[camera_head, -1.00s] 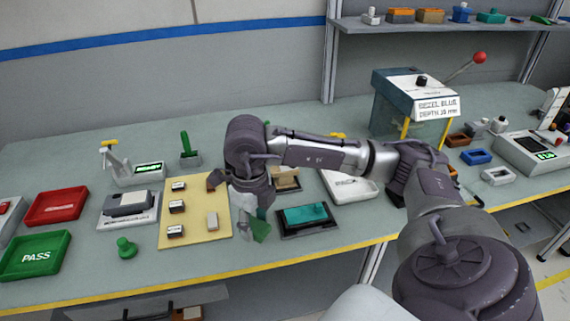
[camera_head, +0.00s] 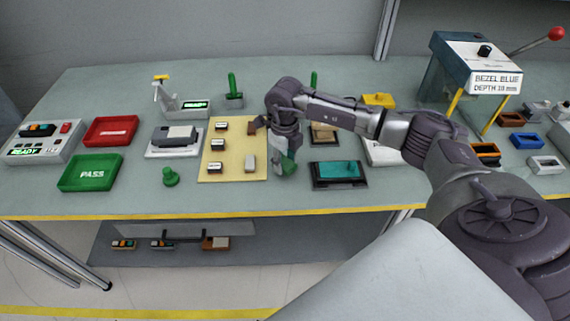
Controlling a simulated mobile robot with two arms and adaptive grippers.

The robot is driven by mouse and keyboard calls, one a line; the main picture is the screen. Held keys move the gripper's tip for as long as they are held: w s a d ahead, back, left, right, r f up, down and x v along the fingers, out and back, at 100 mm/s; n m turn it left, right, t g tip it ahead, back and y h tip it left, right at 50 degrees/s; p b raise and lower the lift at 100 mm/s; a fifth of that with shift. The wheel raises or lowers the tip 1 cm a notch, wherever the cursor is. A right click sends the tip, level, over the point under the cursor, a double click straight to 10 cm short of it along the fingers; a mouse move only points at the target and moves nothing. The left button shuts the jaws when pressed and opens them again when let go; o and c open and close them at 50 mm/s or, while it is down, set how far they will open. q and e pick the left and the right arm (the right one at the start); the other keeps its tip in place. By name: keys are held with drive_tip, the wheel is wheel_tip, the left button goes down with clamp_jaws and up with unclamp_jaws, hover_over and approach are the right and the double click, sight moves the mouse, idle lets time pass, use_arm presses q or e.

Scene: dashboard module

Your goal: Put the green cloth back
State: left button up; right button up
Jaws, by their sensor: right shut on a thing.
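My right gripper (camera_head: 284,158) points down over the bench, between the beige board and the black tray with the teal part. It is shut on the green cloth (camera_head: 289,167). Only a small part of the cloth shows at the fingertips; the rest is hidden by the gripper. I cannot tell whether the cloth touches the bench. My left gripper is not in view.
The beige board (camera_head: 235,165) with small blocks lies left of the gripper. The black tray (camera_head: 318,183) with a teal part (camera_head: 337,170) lies right. A green knob (camera_head: 170,177), green PASS tray (camera_head: 91,173) and red tray (camera_head: 111,131) stand further left. The bench (camera_head: 240,200) is bare near its front edge.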

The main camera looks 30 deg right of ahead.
sight(285, 162)
wheel_tip(285, 162, down, 2)
drive_tip(key=shift+s+f+p, duration=0.1)
drive_tip(key=shift+f+p, duration=0.05)
drive_tip(key=shift+p, duration=0.2)
drive_tip(key=shift+f, duration=0.25)
drive_tip(key=shift+f, duration=0.2)
drive_tip(key=o, duration=1.1)
drive_tip(key=shift+r, duration=0.15)
